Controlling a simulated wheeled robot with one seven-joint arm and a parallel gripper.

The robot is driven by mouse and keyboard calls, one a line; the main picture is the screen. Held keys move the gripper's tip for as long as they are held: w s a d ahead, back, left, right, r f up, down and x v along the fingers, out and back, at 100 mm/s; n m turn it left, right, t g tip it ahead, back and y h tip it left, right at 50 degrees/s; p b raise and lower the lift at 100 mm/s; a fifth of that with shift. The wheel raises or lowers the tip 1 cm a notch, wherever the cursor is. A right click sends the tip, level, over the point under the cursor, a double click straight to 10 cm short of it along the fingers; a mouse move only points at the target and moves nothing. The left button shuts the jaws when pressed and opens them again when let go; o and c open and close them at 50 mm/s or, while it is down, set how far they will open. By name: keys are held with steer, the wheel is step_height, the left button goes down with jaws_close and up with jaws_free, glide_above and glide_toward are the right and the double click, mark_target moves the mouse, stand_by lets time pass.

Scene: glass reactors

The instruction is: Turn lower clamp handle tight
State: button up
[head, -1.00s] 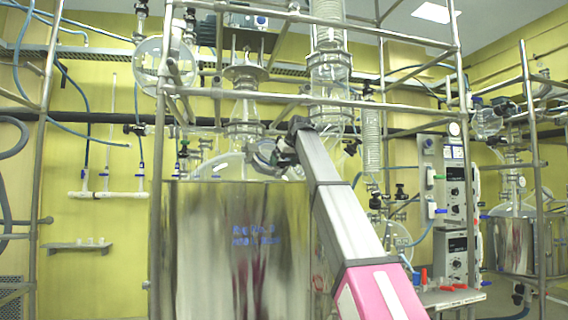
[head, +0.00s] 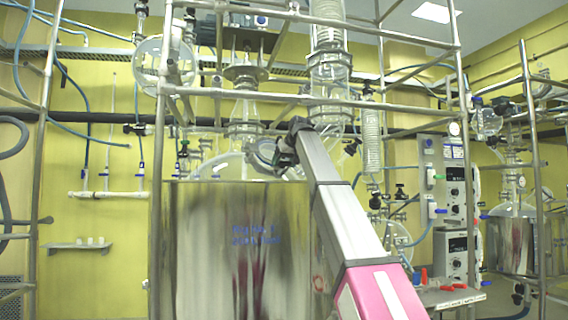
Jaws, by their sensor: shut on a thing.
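The glass reactor (head: 243,112) rises behind the large polished metal vessel (head: 205,235). My gripper (head: 262,157) is at the neck of the reactor, just above the vessel's rim, at the end of my arm coming up from the lower right. It is shut on the lower clamp handle, which is too small and too covered by the gripper and wrist to make out clearly. The clamp's turn and tightness cannot be seen.
Metal frame bars (head: 300,101) cross in front of and around the glassware. A glass column (head: 329,75) stands just right of the gripper. Control boxes (head: 455,190) and a small shelf with red items (head: 452,287) are at the right.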

steer(key=m, duration=0.4)
steer(key=shift+d, duration=0.1)
steer(key=m+y, duration=0.1)
steer(key=m, duration=0.3)
steer(key=shift+d+m, duration=0.1)
steer(key=shift+m, duration=0.2)
steer(key=m, duration=0.4)
steer(key=shift+d+f, duration=0.1)
steer(key=shift+f+m+y, duration=0.1)
steer(key=shift+m+y, duration=0.2)
steer(key=shift+m, duration=1.8)
steer(key=o, duration=0.9)
steer(key=shift+s+d, duration=0.1)
steer(key=v, duration=1)
steer(key=shift+s+r, duration=0.2)
steer(key=shift+s, duration=0.05)
